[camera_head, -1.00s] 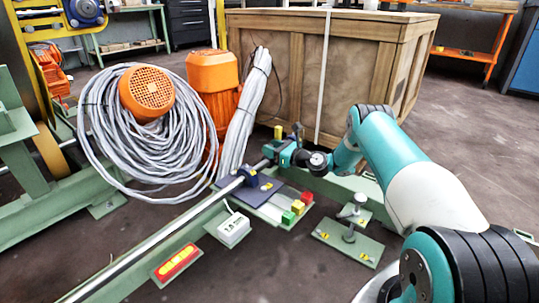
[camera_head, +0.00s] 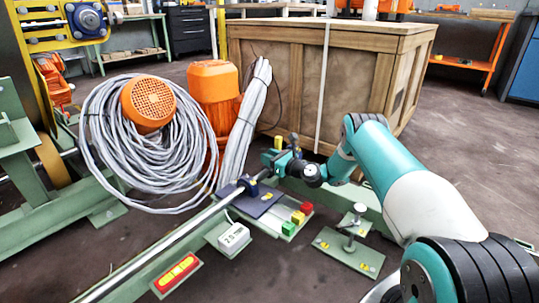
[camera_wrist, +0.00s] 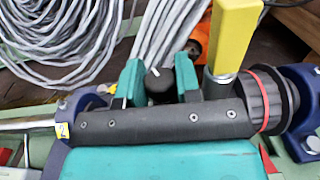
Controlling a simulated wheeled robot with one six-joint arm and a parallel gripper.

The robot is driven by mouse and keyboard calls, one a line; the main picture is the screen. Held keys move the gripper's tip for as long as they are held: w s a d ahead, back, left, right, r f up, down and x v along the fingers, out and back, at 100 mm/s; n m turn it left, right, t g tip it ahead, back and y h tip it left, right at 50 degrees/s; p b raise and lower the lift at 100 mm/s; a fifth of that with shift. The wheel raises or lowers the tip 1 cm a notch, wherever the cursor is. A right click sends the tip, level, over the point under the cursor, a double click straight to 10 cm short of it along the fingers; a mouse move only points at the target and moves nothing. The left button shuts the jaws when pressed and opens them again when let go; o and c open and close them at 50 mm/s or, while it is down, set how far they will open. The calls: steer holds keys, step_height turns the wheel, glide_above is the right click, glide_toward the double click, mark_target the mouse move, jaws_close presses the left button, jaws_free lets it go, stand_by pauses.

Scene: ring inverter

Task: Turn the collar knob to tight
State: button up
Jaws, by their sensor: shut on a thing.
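The collar knob (camera_wrist: 160,88) is a small black knob with a white mark on top, in the wrist view. My gripper (camera_wrist: 158,82) has its two teal fingers on either side of the knob and is shut on it. The lower part of the knob is hidden behind the dark bar of my gripper. In the head view my gripper (camera_head: 283,164) is at the far end of the steel shaft (camera_head: 165,247), and the knob cannot be made out there. A blue collar (camera_head: 248,186) with a yellow tag sits around the shaft.
A yellow handle (camera_wrist: 236,35) stands close to the right finger. A ridged dark ring with a red band (camera_wrist: 277,98) is beside it. Cable coils (camera_head: 102,150), orange motors (camera_head: 213,85) and a wooden crate (camera_head: 330,85) stand behind. A white readout box (camera_head: 234,238) is in front.

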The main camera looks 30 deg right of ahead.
steer(key=m+h+p, duration=0.1)
steer(key=h+p, duration=0.1)
steer(key=m+h+p, duration=0.1)
steer(key=h, duration=0.1)
steer(key=shift+a+r+m+t+p, duration=0.1)
steer(key=shift+r+m+t+p, duration=0.1)
steer(key=shift+m+t+p, duration=0.2)
steer(key=shift+f+m+h+p, duration=0.15)
steer(key=shift+m+h+p, duration=0.65)
steer(key=shift+h, duration=0.6)
steer(key=shift+f+m+h, duration=0.15)
steer(key=shift+m+h, duration=0.15)
steer(key=shift+h, duration=0.2)
steer(key=o, duration=0.6)
steer(key=shift+s+p, duration=0.1)
steer(key=shift+p, duration=0.2)
